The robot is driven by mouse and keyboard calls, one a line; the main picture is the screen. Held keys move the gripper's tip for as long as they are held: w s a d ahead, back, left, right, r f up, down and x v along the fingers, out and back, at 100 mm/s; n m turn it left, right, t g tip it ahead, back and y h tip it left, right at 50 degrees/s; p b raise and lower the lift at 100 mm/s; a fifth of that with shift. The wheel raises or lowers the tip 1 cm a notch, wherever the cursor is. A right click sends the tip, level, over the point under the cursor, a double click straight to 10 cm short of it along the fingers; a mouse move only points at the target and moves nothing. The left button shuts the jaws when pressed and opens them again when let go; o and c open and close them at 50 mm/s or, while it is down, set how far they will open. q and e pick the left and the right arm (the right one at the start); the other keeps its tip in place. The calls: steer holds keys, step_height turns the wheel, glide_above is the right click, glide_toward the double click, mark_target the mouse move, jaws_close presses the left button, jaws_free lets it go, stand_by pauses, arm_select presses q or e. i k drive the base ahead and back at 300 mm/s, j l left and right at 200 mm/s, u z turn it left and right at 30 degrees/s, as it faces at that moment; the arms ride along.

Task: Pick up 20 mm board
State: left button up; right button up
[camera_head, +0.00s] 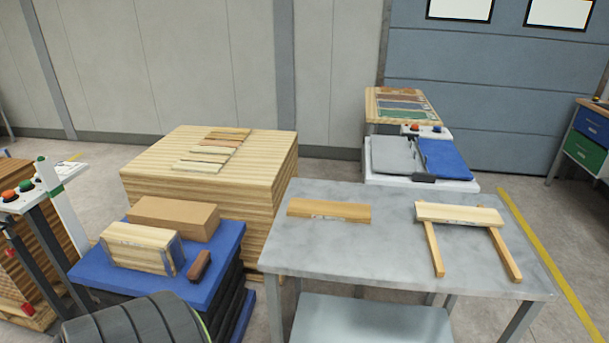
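A flat wooden board (329,210) lies on the left rear part of the grey table (375,248). A paler board (459,214) lies across two wooden strips (433,250) on the same table's right side. Both boards have small markings on the front edge, too small to read. Several thin boards (211,149) lie in a row on top of the large wooden stack (165,160). I cannot tell which board is the 20 mm one. Neither of my grippers is in view.
A blue platform (215,262) at left holds a brown block (175,217), a pale wooden block (140,247) and a small brown object (199,265). A button post (30,195) stands far left. Behind the table are a blue pad (445,158) and a sample bench (400,103).

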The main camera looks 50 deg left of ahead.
mark_target(298, 207)
steer(key=u, duration=1.4)
